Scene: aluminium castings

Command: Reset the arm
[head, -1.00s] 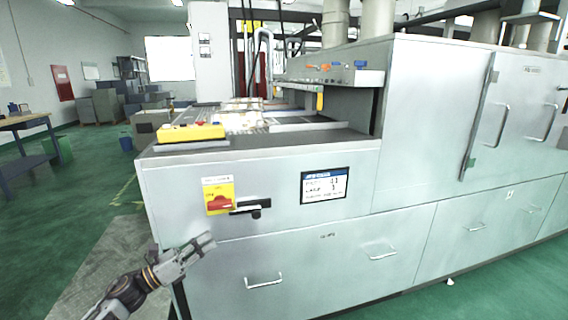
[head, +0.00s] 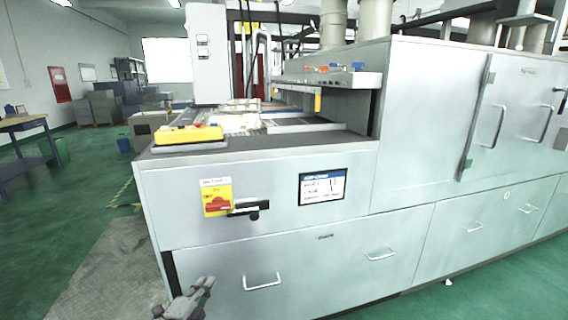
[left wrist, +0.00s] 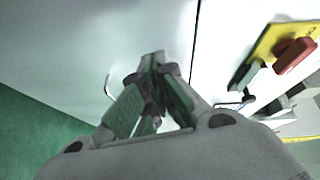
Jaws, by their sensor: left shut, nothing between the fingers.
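My left gripper (head: 208,285) is low at the bottom left of the head view, in front of the machine's lower panel and below the red rotary switch. In the left wrist view its fingers (left wrist: 152,62) come together at the tips, shut and empty. The arm behind it is mostly below the frame. My right gripper is not in view.
A large grey machine (head: 290,262) fills the middle and right. A yellow control box (head: 187,135) sits on top.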

